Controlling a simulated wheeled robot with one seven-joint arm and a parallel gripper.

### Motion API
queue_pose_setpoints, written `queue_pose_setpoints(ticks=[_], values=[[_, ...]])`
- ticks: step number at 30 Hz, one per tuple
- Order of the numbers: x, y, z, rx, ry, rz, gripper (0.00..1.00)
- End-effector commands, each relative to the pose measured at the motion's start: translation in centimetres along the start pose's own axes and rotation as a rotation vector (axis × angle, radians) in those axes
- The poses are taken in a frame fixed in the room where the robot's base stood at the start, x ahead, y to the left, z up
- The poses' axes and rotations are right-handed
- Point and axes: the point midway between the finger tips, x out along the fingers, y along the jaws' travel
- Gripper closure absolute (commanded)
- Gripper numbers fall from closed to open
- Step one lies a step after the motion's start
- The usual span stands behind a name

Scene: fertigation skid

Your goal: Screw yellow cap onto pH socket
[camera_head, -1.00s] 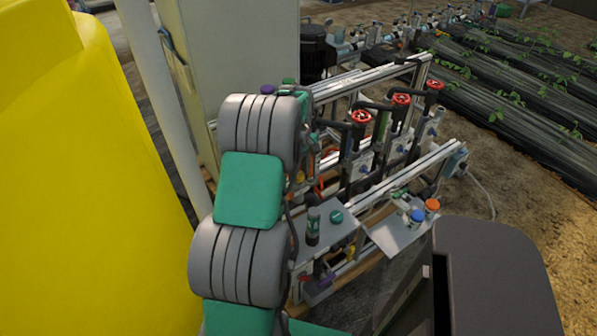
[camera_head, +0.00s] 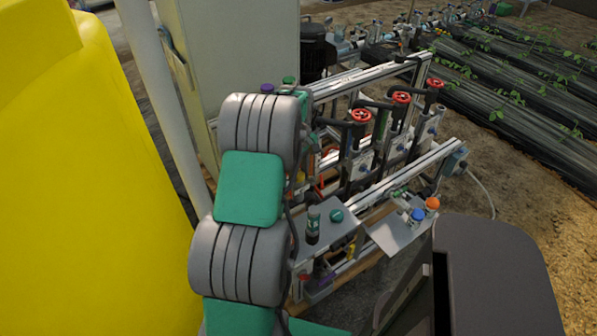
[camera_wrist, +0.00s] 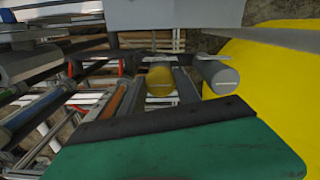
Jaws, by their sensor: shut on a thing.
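In the wrist view a yellow cap (camera_wrist: 160,79) sits between the dark fingers of my gripper (camera_wrist: 162,88), which is shut on it. A grey cylinder (camera_wrist: 217,76) stands just right of the cap in that view; I cannot tell whether it is the pH socket. In the head view my arm hides the gripper and the cap. The pH socket cannot be made out for certain in either view.
A dark bottle (camera_head: 313,226) and a green cap (camera_head: 336,215) stand on a grey shelf. Blue-topped (camera_head: 417,215) and orange-topped (camera_head: 432,204) items stand to the right. Red valve wheels (camera_head: 361,115) rise behind. A large yellow tank (camera_head: 90,190) fills the left.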

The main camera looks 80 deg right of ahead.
Motion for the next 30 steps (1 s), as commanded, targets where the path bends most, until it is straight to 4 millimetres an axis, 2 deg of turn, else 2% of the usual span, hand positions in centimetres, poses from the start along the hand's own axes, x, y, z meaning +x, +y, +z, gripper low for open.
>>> queue_pose_setpoints(ticks=[1, 8, 14, 20, 28, 30], values=[[0.00, -0.01, 0.01, 0.000, 0.000, 0.000, 0.81], [-0.01, 0.00, 0.00, 0.000, 0.000, 0.000, 1.00], [-0.04, -0.01, 0.00, 0.012, 0.000, 0.000, 1.00], [-0.10, -0.07, -0.01, 0.242, 0.000, 0.000, 1.00], [-0.06, -0.07, -0.03, 0.273, 0.000, 0.000, 1.00], [-0.13, -0.09, -0.04, 0.345, 0.000, 0.000, 1.00]])
